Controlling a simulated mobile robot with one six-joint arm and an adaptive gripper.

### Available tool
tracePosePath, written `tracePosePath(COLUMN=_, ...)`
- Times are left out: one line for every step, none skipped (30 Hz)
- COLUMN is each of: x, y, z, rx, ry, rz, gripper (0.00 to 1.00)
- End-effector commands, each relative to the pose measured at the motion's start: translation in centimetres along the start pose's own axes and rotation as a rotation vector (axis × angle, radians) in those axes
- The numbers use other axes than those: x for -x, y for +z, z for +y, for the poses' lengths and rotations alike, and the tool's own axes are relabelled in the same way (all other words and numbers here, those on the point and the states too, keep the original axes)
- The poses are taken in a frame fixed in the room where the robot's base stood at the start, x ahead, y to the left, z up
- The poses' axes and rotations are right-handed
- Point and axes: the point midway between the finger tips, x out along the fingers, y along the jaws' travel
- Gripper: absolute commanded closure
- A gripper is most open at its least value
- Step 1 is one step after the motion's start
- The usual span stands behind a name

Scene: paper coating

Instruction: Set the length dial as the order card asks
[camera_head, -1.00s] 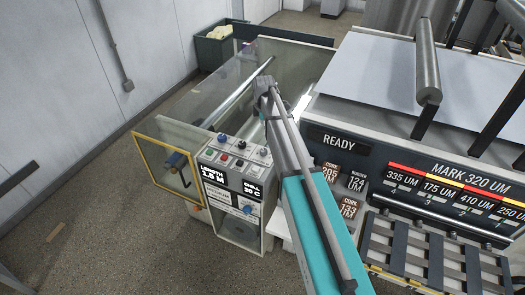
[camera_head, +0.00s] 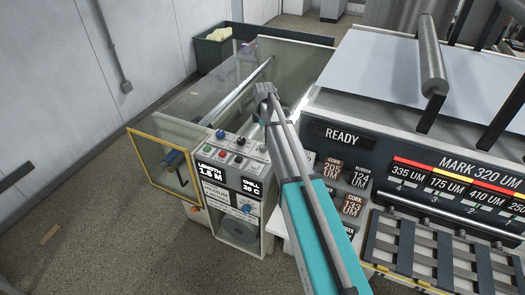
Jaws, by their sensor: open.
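The control unit (camera_head: 249,165) of the machine stands left of my arm. Its length display (camera_head: 210,175) seems to read 1.6 M, but the digits are small and blurred. A blue dial (camera_head: 247,207) sits on its front, low and to the right; I cannot read its label. A pale card with small print (camera_head: 215,195) is beside it, too small to read. Several knobs and buttons, including a blue knob (camera_head: 220,134), are on the sloped top. My arm reaches up the middle of the view past the unit's right side. My gripper's fingers do not show.
A yellow-framed clear guard (camera_head: 160,165) stands left of the unit, over free floor. To the right is a large machine with a READY display (camera_head: 341,134), a MARK 320 UM panel (camera_head: 478,172) and a slatted rack (camera_head: 425,255). A green bin (camera_head: 215,50) stands behind.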

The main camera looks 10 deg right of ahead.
Motion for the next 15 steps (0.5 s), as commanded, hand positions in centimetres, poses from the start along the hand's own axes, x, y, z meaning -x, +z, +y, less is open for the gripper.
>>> tracePosePath(x=-0.8, y=0.0, z=0.0, rx=0.0, ry=0.0, rz=0.0, gripper=0.18)
tracePosePath(x=-1.1, y=0.0, z=0.0, rx=0.0, ry=0.0, rz=0.0, gripper=0.18)
tracePosePath(x=-1.4, y=0.0, z=0.0, rx=0.0, ry=0.0, rz=0.0, gripper=0.18)
tracePosePath(x=-1.6, y=0.0, z=0.0, rx=0.0, ry=0.0, rz=0.0, gripper=0.18)
tracePosePath(x=-1.8, y=0.0, z=0.0, rx=0.0, ry=0.0, rz=0.0, gripper=0.18)
tracePosePath(x=-2.1, y=0.0, z=0.0, rx=0.0, ry=0.0, rz=0.0, gripper=0.18)
tracePosePath(x=-2.4, y=0.0, z=0.0, rx=0.0, ry=0.0, rz=0.0, gripper=0.18)
tracePosePath(x=-2.6, y=0.0, z=0.0, rx=0.0, ry=0.0, rz=0.0, gripper=0.18)
tracePosePath(x=-2.9, y=-0.1, z=0.0, rx=0.001, ry=0.0, rz=0.0, gripper=0.18)
tracePosePath(x=-3.1, y=-0.1, z=0.0, rx=0.001, ry=0.0, rz=0.0, gripper=0.18)
tracePosePath(x=-3.4, y=-0.1, z=0.0, rx=0.001, ry=0.0, rz=0.0, gripper=0.18)
tracePosePath(x=-3.7, y=-0.1, z=0.0, rx=0.001, ry=0.0, rz=0.0, gripper=0.18)
tracePosePath(x=-3.9, y=-0.1, z=0.0, rx=0.001, ry=0.0, rz=0.0, gripper=0.18)
tracePosePath(x=-4.2, y=-0.1, z=0.0, rx=0.001, ry=0.0, rz=0.0, gripper=0.18)
tracePosePath(x=-4.5, y=-0.1, z=0.0, rx=0.001, ry=0.0, rz=0.0, gripper=0.18)
